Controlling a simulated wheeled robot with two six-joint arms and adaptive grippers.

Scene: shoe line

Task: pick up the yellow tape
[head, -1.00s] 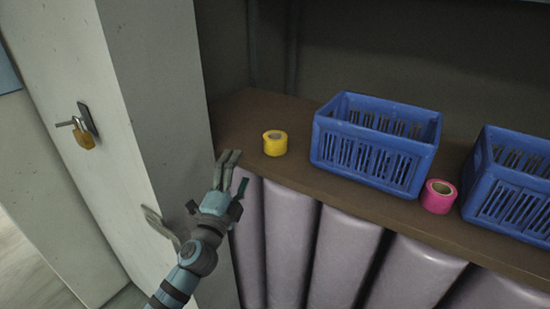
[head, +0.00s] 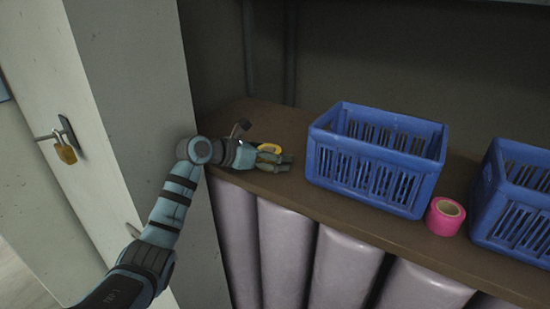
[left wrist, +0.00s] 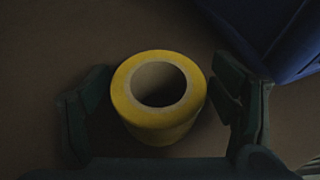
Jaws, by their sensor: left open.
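The yellow tape (left wrist: 130,118) is a short upright roll with its hole facing the camera in the left wrist view. It stands on the brown shelf (left wrist: 50,40) between the two dark fingers of my left gripper (left wrist: 165,110). The fingers are apart, with a gap on the left side and a smaller gap on the right. In the head view my left gripper (head: 275,160) is over the shelf, and only the top of the yellow tape (head: 270,147) shows behind its fingers. My right gripper is in neither view.
A blue crate (head: 355,172) stands just right of my left gripper; its corner (left wrist: 280,45) shows in the wrist view. A pink tape (head: 445,216) and a second blue crate (head: 510,210) are further right.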

